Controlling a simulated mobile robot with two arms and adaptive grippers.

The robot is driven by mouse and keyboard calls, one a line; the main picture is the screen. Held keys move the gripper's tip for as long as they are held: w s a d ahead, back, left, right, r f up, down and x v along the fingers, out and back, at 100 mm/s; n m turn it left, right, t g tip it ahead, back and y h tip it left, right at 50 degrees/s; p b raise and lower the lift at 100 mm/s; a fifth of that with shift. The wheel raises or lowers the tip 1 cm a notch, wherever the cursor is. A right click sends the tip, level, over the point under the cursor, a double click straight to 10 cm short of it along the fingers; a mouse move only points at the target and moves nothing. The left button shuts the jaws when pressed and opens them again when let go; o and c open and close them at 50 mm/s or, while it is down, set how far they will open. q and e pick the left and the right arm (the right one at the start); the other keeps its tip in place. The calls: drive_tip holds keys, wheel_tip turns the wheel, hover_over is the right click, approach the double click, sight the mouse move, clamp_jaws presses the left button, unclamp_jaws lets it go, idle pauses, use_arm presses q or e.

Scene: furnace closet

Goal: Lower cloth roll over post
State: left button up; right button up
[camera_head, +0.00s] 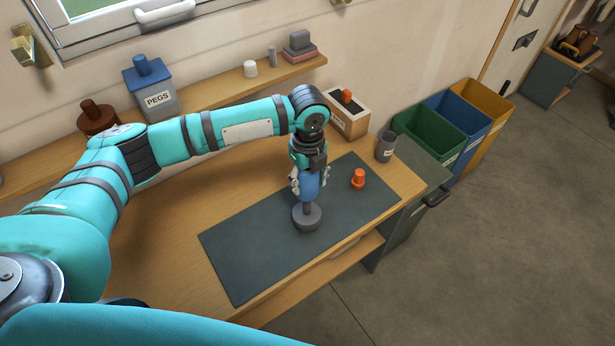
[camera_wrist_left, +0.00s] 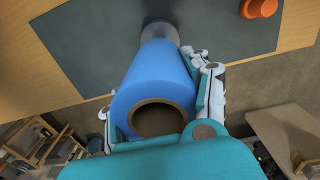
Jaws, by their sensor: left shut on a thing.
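The blue cloth roll (camera_head: 309,186) is held upright in my left gripper (camera_head: 309,178), whose fingers close on its sides. In the left wrist view the roll (camera_wrist_left: 155,80) fills the middle, with its hollow brown core facing the camera and the gripper (camera_wrist_left: 165,105) on both sides. The grey post (camera_head: 306,217) with its round base stands on the dark mat (camera_head: 245,250), directly below the roll. In the left wrist view the post (camera_wrist_left: 160,33) shows past the roll's far end. Whether the post's top is inside the roll is hidden. My right gripper is not in view.
An orange peg (camera_head: 358,178) stands on the mat right of the post. A grey cup (camera_head: 385,147) and a wooden box (camera_head: 348,113) stand at the bench's back right. The mat's front left is clear.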

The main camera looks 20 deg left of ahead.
use_arm(q)
drive_tip(key=shift+f+b, duration=1.9)
drive_tip(key=shift+f, duration=2.5)
drive_tip(key=o, duration=1.3)
drive_tip(key=shift+c, duration=0.2)
wheel_tip(320, 180, up, 12)
drive_tip(key=shift+r, duration=0.1)
